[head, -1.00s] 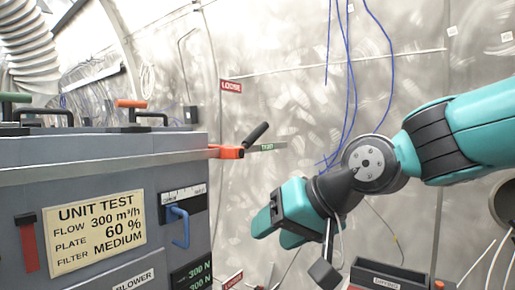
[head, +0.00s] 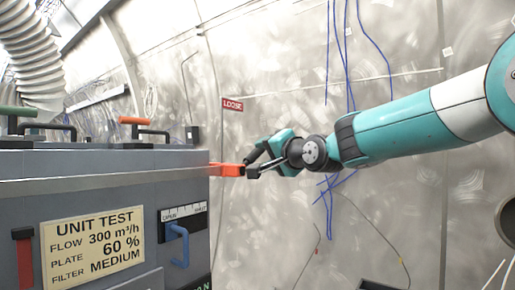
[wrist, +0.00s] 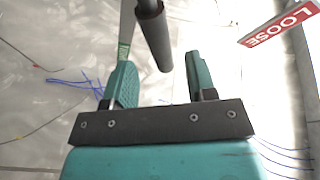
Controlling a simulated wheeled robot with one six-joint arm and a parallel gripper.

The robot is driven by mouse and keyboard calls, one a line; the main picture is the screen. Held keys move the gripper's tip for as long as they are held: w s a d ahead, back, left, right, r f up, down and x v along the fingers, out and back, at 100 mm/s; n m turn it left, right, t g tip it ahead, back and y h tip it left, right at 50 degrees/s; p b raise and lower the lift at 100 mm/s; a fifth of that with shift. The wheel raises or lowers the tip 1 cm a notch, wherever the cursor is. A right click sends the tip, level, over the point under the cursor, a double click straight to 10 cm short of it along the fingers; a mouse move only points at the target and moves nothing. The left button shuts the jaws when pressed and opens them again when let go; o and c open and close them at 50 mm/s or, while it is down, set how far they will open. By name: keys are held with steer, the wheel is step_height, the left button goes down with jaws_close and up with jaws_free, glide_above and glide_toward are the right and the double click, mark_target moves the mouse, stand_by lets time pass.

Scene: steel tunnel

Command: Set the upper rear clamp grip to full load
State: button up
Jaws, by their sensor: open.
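The upper rear clamp (head: 226,169) is an orange body on the right end of the grey unit, near its top edge. Its black grip (wrist: 153,35) shows in the wrist view as a dark round bar. The bar's lower end lies between my two teal fingers. A green-marked strip (wrist: 127,30) stands just left of it. My gripper (wrist: 160,80) is open, its fingers apart on either side of the grip, with a gap visible on the right.
The grey unit (head: 100,185) fills the left, with a test placard (head: 92,243), a blue hook lever (head: 180,245) and top handles. A red LOOSE sign (head: 233,104) is on the wall; it also shows in the wrist view (wrist: 283,25). Blue cables (head: 330,190) hang behind my arm.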

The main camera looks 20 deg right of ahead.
mark_target(260, 152)
steer(key=p+x, duration=0.1)
steer(key=x, duration=0.4)
jaws_close()
